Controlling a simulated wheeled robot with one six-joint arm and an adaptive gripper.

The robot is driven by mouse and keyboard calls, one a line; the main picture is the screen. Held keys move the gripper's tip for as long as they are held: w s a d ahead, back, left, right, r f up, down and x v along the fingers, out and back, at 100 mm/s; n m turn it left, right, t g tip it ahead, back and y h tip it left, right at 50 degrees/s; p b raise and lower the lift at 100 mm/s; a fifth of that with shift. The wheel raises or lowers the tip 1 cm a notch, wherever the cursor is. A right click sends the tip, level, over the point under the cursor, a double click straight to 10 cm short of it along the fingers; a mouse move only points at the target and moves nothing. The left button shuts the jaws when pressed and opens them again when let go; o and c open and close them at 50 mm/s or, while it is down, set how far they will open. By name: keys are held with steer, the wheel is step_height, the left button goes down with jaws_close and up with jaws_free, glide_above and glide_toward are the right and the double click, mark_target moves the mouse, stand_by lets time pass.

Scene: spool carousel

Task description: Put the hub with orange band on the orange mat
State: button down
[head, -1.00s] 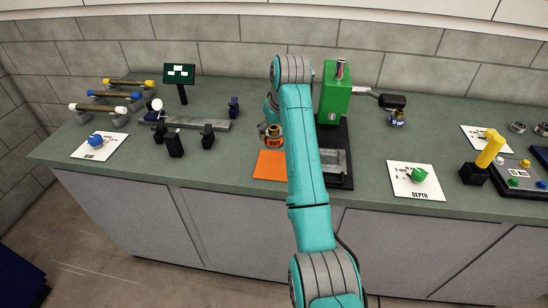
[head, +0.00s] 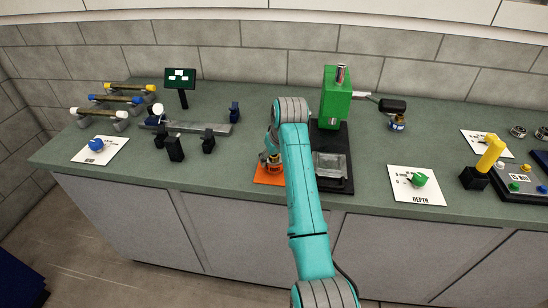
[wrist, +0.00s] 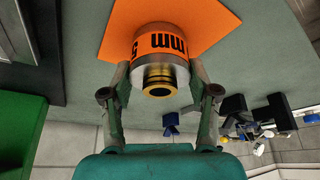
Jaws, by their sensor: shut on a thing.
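The hub with orange band (wrist: 160,47) is a silver cylinder with a brass-coloured end and black lettering on its band. My gripper (wrist: 160,72) is shut on it, with one finger on each side. In the head view the hub (head: 273,163) is over the orange mat (head: 262,180), partly hidden by my arm. The mat also shows behind the hub in the wrist view (wrist: 210,18). The hub looks roughly upright and very close to the mat; I cannot tell whether they touch.
A green press (head: 335,100) on a dark base stands just right of my arm. Black clamps (head: 208,141) and a grey rail (head: 195,127) are to the left. A white DEPTH card (head: 417,195) with a green knob lies to the right. A hub with a blue band (head: 397,124) stands behind.

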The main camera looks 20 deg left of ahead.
steer(key=shift+c, duration=1.4)
jaws_free()
steer(key=shift+f, duration=0.1)
steer(key=v, duration=1.2)
